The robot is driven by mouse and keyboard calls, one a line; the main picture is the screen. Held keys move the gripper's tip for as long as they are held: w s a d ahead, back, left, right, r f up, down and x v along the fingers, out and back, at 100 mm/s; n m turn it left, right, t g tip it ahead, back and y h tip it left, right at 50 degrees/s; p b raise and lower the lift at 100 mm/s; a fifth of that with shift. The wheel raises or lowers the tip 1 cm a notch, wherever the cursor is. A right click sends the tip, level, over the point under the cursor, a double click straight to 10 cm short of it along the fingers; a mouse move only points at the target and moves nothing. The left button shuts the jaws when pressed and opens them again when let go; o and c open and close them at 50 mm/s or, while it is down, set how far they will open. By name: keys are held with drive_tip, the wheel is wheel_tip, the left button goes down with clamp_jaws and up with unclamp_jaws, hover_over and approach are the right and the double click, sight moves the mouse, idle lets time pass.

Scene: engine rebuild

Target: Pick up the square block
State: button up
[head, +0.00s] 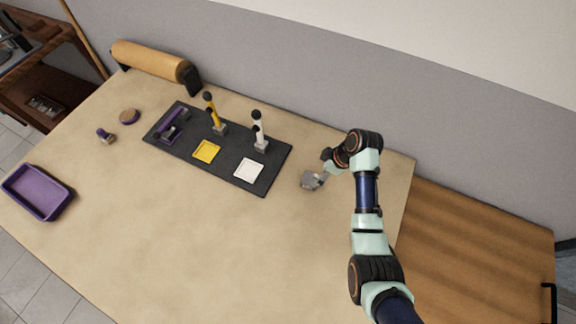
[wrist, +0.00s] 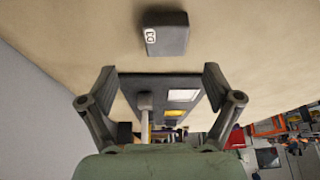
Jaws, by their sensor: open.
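In the head view my gripper (head: 320,177) is low over the right part of the table, right of the black mat. A small grey shape there blends with the fingers, so I cannot separate block from gripper in that view.
The black mat (head: 226,166) bears a yellow square, a white square, upright yellow and white handles and a purple piece. A purple tray (head: 38,190) is at the left. A tan roll (head: 150,62) lies at the back. The front middle of the table is clear.

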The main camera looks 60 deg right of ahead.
sight(312, 179)
drive_tip(key=shift+s+a+f, duration=0.1)
drive_tip(key=shift+a+f, duration=0.05)
drive_tip(key=shift+f, duration=0.3)
drive_tip(key=shift+s+a+f, duration=0.1)
drive_tip(key=shift+a+f, duration=0.05)
drive_tip(key=shift+f, duration=0.25)
drive_tip(key=b+x, duration=0.2)
drive_tip(key=x, duration=0.4)
drive_tip(key=shift+w+a, duration=0.1)
drive_tip(key=shift+a, duration=0.05)
drive_tip(key=shift+c, duration=0.2)
drive_tip(key=c, duration=1.4)
drive_tip(key=shift+r, duration=0.1)
drive_tip(key=shift+c, duration=0.2)
